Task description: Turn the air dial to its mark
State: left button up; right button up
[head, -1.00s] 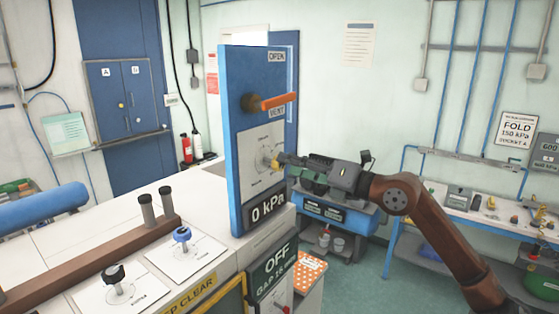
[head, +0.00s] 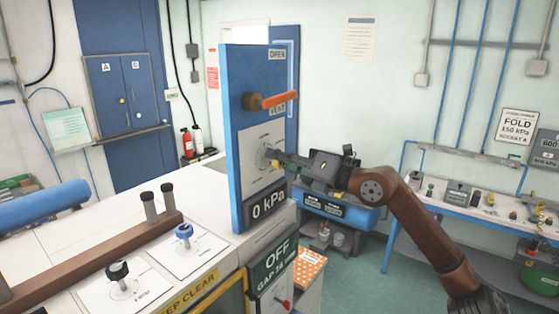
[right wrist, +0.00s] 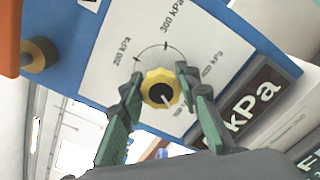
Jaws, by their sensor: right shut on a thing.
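The air dial is a yellow scalloped knob with a black centre (right wrist: 160,90). It sits on a white scale plate (right wrist: 125,45) printed with kPa marks, and its pale pointer line points to the lower right in the right wrist view. In the head view the dial (head: 265,156) is on the blue upright panel (head: 236,140), partly covered. My right gripper (right wrist: 157,86) is shut on the dial, with green-padded fingers on either side of it. In the head view the right gripper (head: 274,158) reaches the plate from the right. The display below reads 0 kPa (head: 268,203). My left gripper is not in view.
An orange lever (head: 272,101) sticks out above the dial, between OPEN and VENT labels. An OFF sign (head: 277,265) is below the display. A black knob (head: 117,272) and a blue knob (head: 183,233) stand on the white bench at left.

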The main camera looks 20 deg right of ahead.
jog(key=c, duration=0.5)
